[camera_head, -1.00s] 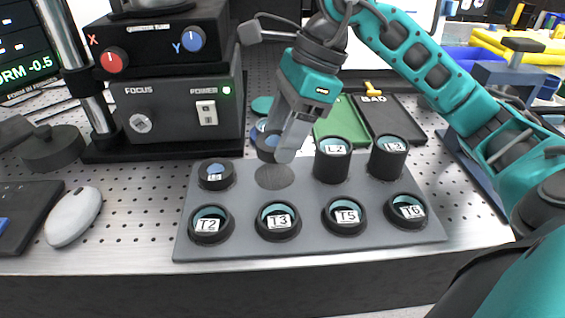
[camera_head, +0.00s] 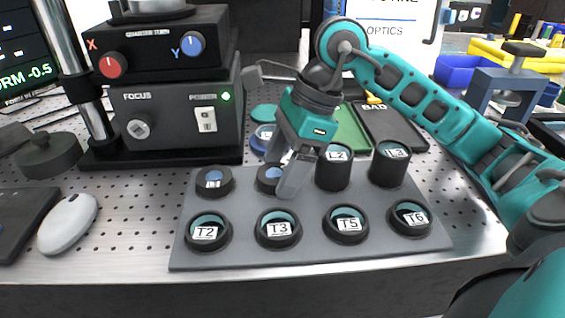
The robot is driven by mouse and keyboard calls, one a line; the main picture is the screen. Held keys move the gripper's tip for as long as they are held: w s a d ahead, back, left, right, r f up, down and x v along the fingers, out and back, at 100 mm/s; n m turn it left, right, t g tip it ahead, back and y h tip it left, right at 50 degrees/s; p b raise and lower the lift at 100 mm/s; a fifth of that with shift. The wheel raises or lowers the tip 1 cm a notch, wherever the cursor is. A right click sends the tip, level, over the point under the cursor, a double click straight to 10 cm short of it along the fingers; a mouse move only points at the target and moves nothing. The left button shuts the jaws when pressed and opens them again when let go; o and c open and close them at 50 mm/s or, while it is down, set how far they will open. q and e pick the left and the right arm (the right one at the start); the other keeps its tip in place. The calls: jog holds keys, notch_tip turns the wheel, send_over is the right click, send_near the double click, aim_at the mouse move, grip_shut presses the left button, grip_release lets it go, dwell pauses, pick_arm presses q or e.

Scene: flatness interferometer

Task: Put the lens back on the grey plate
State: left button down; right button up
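The lens, a small black ring with bluish glass (camera_head: 268,177), is at the back row of the grey plate (camera_head: 320,258), between the short ring lens on its left and the tall L2 lens (camera_head: 334,172). It appears to rest on the plate, upright. My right gripper (camera_head: 282,178) comes down over it from behind, with one finger in front of the lens's right side and the other partly hidden behind it. The frames do not show whether the fingers still press on the lens. My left gripper is not in view.
Tall lens L3 (camera_head: 390,165) stands right of L2. Lenses T2 (camera_head: 207,232), T3 (camera_head: 278,230), T5 (camera_head: 346,225) and T6 (camera_head: 409,219) fill the front row. A black instrument box (camera_head: 165,125) is behind left. A mouse (camera_head: 68,224) lies left.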

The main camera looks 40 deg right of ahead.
jog(key=shift+o, duration=0.8)
jog(key=shift+r, duration=0.2)
pick_arm(q)
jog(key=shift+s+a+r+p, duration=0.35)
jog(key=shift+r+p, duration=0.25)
jog(key=shift+p, duration=0.65)
pick_arm(e)
jog(key=v, duration=1.2)
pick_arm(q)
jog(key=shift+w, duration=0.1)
pick_arm(e)
jog(key=shift+a, duration=0.1)
